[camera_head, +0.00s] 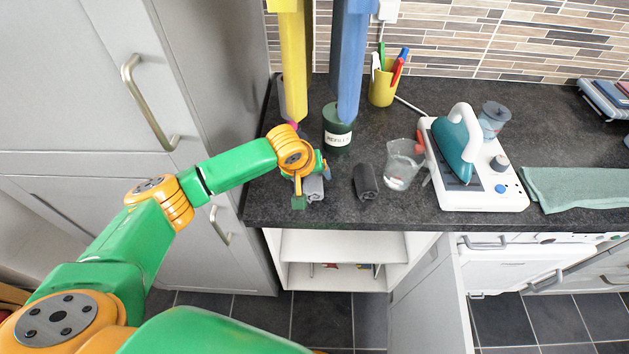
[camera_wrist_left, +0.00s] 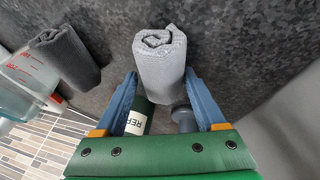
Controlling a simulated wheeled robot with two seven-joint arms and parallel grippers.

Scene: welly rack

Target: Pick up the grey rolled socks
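The grey rolled socks (camera_head: 314,188) lie on the dark worktop near its front edge, partly hidden by my left gripper in the head view. In the left wrist view they are a light grey roll (camera_wrist_left: 160,62) with a spiral end. My left gripper (camera_head: 312,174) is over them. In the left wrist view its blue fingers (camera_wrist_left: 160,76) are apart, one on each side of the roll's near end; I cannot tell whether they touch it. My right gripper is not in view.
A dark grey roll (camera_head: 366,182) lies to the right, beside a clear measuring jug (camera_head: 402,165). A green canister (camera_head: 338,128) stands behind. Long yellow (camera_head: 293,70) and blue (camera_head: 352,65) things hang above. A teal iron (camera_head: 456,145) stands farther right.

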